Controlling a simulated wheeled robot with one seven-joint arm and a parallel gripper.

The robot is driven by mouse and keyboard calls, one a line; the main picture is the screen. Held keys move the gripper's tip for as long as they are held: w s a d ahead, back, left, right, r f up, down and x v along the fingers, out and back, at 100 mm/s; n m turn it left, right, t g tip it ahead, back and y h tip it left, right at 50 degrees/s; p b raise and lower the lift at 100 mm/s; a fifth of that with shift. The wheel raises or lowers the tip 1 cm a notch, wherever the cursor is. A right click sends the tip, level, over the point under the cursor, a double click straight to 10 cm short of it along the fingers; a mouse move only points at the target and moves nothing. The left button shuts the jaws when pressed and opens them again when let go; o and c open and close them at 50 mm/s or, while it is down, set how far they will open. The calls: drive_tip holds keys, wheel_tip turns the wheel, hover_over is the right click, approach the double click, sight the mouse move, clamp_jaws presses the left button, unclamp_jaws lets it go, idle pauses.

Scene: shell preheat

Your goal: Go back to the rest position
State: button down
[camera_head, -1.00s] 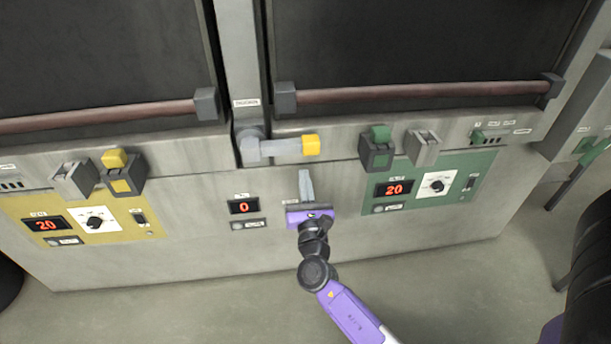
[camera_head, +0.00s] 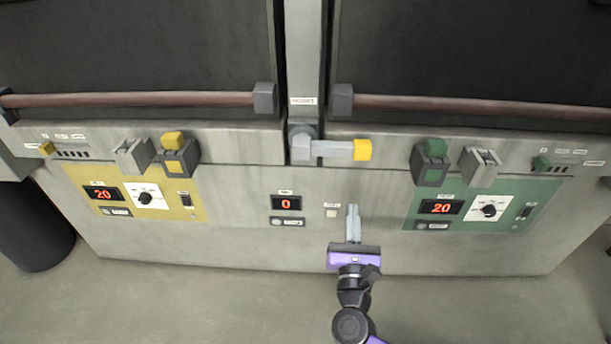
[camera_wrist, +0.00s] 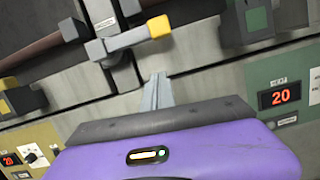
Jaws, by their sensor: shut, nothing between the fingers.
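My gripper (camera_head: 353,212) is in front of the lower middle of the machine's front panel. Its grey fingers are together and empty. It also shows in the wrist view (camera_wrist: 158,80), pointing at the panel below the yellow-tipped lever. In the head view it is just right of the middle display (camera_head: 286,203), which reads 0. A small pale button (camera_head: 331,212) is left of the fingertips. I cannot tell whether the fingers touch the panel.
A grey lever with a yellow end (camera_head: 362,150) sticks out above my gripper. A yellow panel (camera_head: 70,178) is at left and a green panel (camera_head: 412,222) at right, both reading 20. Reddish door bars (camera_head: 150,99) run above. The floor (camera_head: 200,295) in front is clear.

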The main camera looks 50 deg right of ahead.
drive_tip(key=w+a+f+m+t+y, duration=0.1)
drive_tip(key=w+a+f+m+y, duration=0.1)
drive_tip(key=a+f+m+y, duration=0.4)
drive_tip(key=s+a+m+t+y, duration=0.1)
drive_tip(key=s+a+m+y, duration=0.5)
drive_tip(key=a, duration=0.4)
drive_tip(key=s+a+r+m+y, duration=0.2)
drive_tip(key=s+a+r+m, duration=0.3)
drive_tip(key=s, duration=0.3)
drive_tip(key=s+a+r+m+y, duration=0.2)
drive_tip(key=s+a+r+m, duration=0.2)
drive_tip(key=s+m, duration=0.3)
drive_tip(key=shift+s+a+r+y, duration=0.3)
drive_tip(key=shift+s+a+r, duration=0.15)
drive_tip(key=shift+s, duration=0.55)
